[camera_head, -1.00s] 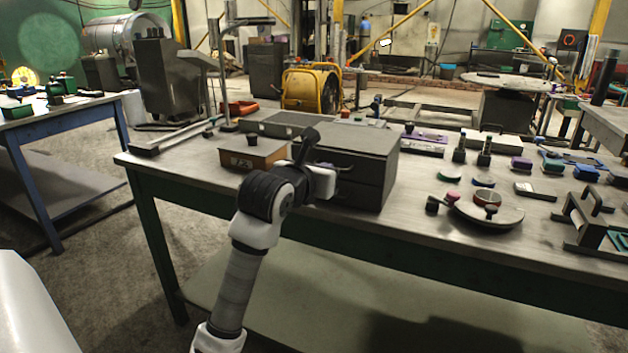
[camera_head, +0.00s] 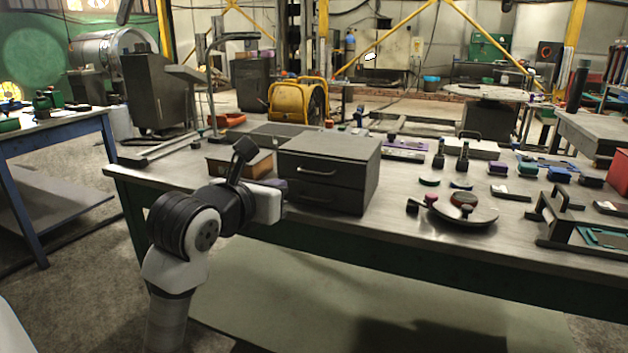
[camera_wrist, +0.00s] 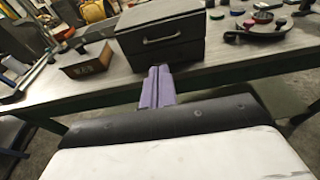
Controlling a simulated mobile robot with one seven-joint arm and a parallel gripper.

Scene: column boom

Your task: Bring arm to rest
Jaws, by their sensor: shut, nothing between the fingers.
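My gripper shows in the wrist view (camera_wrist: 158,86) with its two purple fingers together and nothing between them. It points toward the front edge of the workbench (camera_wrist: 225,82), below the dark drawer box (camera_wrist: 160,35). In the head view my gripper (camera_head: 280,190) is mostly hidden behind my white and black wrist, in front of the drawer box (camera_head: 330,172). My arm reaches up from the lower left, in front of the bench (camera_head: 400,232). Both drawers of the box look closed.
A brown box (camera_head: 240,161) stands on the bench behind my wrist, left of the drawer box. A round tray (camera_head: 470,217) and several small tools lie to the right. A blue-legged table (camera_head: 60,132) stands at the left. Floor shows between the two tables.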

